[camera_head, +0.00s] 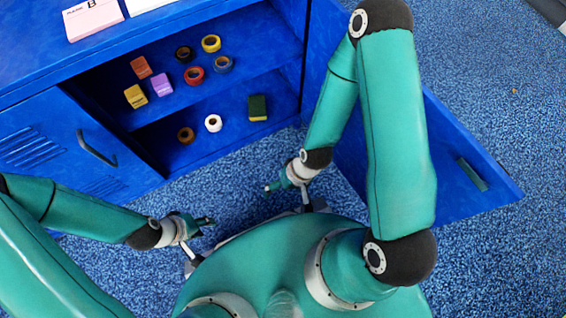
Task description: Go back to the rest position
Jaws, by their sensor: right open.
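My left gripper (200,238) is above the blue carpet at the lower left of the middle, in front of the cabinet. Its fingers are spread apart and nothing shows between them. My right gripper (288,196) is above the carpet, right of the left gripper and a little nearer the cabinet. It is open and looks empty. Both grippers are close to the front of my own teal body and touch nothing that I can see.
The blue cabinet (215,157) stands open, with tape rolls, small boxes and a green-and-yellow sponge (258,107) on its shelves. Its open door (470,150) is behind and right of my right arm. A pink box (93,17) lies on top.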

